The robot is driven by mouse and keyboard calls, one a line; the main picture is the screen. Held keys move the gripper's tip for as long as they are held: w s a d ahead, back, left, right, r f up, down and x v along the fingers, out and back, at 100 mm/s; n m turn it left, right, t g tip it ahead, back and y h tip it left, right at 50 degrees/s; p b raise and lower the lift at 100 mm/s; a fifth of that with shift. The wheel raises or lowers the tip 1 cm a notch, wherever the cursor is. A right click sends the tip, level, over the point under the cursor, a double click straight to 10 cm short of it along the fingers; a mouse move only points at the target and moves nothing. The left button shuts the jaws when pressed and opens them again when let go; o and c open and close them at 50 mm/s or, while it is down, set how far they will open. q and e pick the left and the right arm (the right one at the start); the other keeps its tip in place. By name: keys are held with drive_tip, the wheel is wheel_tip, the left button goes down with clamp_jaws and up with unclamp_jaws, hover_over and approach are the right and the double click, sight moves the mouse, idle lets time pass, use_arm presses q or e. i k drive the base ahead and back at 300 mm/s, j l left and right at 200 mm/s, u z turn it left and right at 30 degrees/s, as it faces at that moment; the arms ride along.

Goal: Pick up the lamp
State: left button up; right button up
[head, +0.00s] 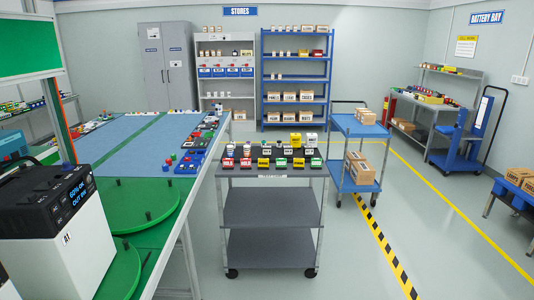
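I cannot single out a lamp in the head view; the small parts are too small to tell apart. A grey three-tier cart (272,208) stands in the middle, its top holding rows of small coloured parts (265,162) in red, yellow, green and dark tones. More small red, green and blue parts (185,160) sit on a blue tray area at the right edge of the long blue-topped table (135,145). Neither of my grippers is in view.
Green round plates (135,203) with black pegs lie at the near left, beside a white cabinet (70,240) topped by a black display unit (45,200). A blue cart (358,127) with boxes stands right of the grey cart. The floor (430,240) at the right is open.

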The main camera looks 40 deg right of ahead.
sight(230, 152)
drive_tip(key=z, duration=0.9)
drive_tip(key=i+l+u, duration=0.1)
drive_tip(key=u, duration=0.25)
drive_tip(key=i+l+u, duration=0.1)
drive_tip(key=u, duration=0.25)
drive_tip(key=i+l+u, duration=0.2)
drive_tip(key=u, duration=0.15)
drive_tip(key=i+l+u, duration=0.1)
drive_tip(key=l, duration=0.25)
drive_tip(key=i+l+u, duration=0.1)
drive_tip(key=i+l, duration=0.15)
drive_tip(key=l, duration=0.15)
drive_tip(key=i+l+u, duration=0.1)
drive_tip(key=l, duration=0.3)
drive_tip(key=i+l+u, duration=0.1)
drive_tip(key=i+l, duration=0.15)
drive_tip(key=l, duration=0.15)
drive_tip(key=i+l+u, duration=0.1)
drive_tip(key=l, duration=0.3)
drive_tip(key=i+l+u, duration=0.15)
drive_tip(key=l, duration=0.3)
